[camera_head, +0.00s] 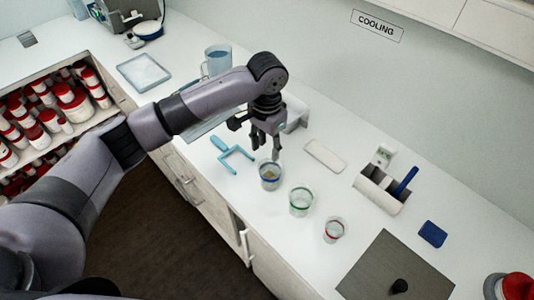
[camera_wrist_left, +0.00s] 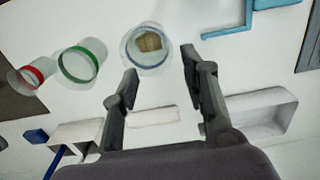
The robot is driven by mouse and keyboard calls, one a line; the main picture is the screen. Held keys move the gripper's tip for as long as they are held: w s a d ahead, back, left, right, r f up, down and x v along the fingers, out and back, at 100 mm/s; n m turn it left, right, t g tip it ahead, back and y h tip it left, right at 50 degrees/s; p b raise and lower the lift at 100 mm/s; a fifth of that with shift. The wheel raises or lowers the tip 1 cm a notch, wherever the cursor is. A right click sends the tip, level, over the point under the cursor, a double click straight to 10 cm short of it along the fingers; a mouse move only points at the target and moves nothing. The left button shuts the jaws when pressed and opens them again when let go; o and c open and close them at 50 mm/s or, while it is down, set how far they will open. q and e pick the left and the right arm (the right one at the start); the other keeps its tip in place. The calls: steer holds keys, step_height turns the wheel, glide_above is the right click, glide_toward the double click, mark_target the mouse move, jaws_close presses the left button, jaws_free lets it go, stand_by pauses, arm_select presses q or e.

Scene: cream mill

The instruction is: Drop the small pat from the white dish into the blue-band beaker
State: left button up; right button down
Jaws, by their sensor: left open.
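The blue-band beaker (camera_head: 271,182) stands on the white counter, and it also shows in the left wrist view (camera_wrist_left: 147,62). A small tan-brown pat (camera_wrist_left: 149,41) lies inside it. My left gripper (camera_head: 265,153) points down just behind and above this beaker. Its fingers are apart and nothing is between them, as the left wrist view also shows. A flat white dish (camera_head: 325,156) lies to the right of the gripper and looks empty. My right gripper is not in view.
A green-band beaker (camera_head: 301,203) and a red-band beaker (camera_head: 334,231) stand to the right. A light-blue forked tool (camera_head: 234,155) lies left of the gripper. A white holder with a blue-handled tool (camera_head: 405,182), a blue block (camera_head: 433,234) and a grey mat (camera_head: 385,270) are farther right.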

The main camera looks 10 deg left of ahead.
arm_select(q)
step_height(320, 180, up, 8)
steer(key=shift+f, duration=0.2)
stand_by(0.4)
